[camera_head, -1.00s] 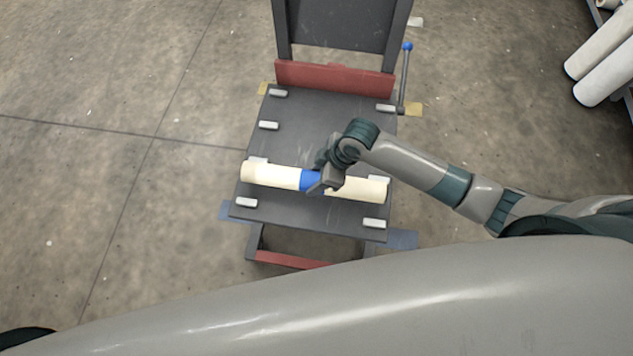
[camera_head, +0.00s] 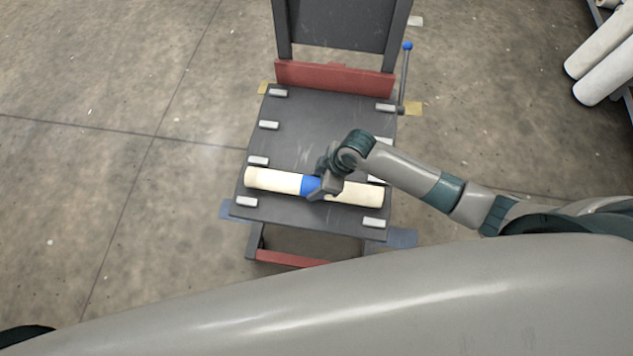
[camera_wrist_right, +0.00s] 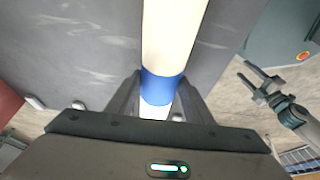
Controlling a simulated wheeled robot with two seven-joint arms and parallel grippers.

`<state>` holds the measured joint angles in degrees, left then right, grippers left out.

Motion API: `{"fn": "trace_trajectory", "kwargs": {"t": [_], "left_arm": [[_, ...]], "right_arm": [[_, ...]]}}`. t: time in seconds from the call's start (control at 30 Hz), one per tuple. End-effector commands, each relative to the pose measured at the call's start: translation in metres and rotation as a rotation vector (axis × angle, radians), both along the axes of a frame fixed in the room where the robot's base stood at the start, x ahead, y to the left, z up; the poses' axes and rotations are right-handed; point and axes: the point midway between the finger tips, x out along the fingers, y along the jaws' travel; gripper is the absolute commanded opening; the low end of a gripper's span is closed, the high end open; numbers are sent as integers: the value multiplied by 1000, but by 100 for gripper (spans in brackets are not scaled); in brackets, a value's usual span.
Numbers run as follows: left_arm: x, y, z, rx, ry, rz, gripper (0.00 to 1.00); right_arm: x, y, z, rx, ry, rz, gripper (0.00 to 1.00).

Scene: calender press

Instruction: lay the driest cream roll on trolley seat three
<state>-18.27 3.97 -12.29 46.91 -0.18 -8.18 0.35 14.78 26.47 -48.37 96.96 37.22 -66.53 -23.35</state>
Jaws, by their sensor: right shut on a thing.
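My right gripper (camera_head: 318,188) is shut on the blue band around the middle of a cream roll (camera_head: 272,180). The roll lies crosswise over the dark trolley deck (camera_head: 310,120). In the head view it sits between the nearest pair of pale pads (camera_head: 246,201) and the pair behind it (camera_head: 258,160); whether it touches the deck is unclear. The right wrist view shows the cream roll (camera_wrist_right: 172,35) and blue band (camera_wrist_right: 162,87) between the fingers. My left gripper (camera_wrist_right: 262,82) shows at the right of that view, empty with its fingers apart.
More pale pads (camera_head: 268,125) line the deck edges towards a red crossbar (camera_head: 335,78) and dark back panel. A blue-knobbed lever (camera_head: 405,75) stands at the far right corner. Pale rolls (camera_head: 603,70) lie at the upper right. Floor to the left is clear.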

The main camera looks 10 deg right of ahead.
Motion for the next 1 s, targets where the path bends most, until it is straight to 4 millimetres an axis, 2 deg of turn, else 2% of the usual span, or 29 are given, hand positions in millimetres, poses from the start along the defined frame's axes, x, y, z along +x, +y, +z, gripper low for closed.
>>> {"fn": "trace_trajectory", "kwargs": {"t": [0.1,0.13,0.2,0.67,0.87,1.0], "left_arm": [[2,0,0,-1,-5,0,47],[3,-1,1,-2,-7,0,47],[5,-1,1,-2,-10,0,47],[4,-1,2,-2,-8,0,47],[2,0,1,-1,-5,0,47],[3,-1,0,-2,-8,0,47]], "right_arm": [[1,0,-2,1,-2,0,12],[0,0,-2,0,0,0,54],[0,0,-2,0,0,0,65],[0,-2,4,-1,0,0,65],[-3,-10,24,-1,-2,1,65],[-6,-18,47,0,-4,1,65]]}}
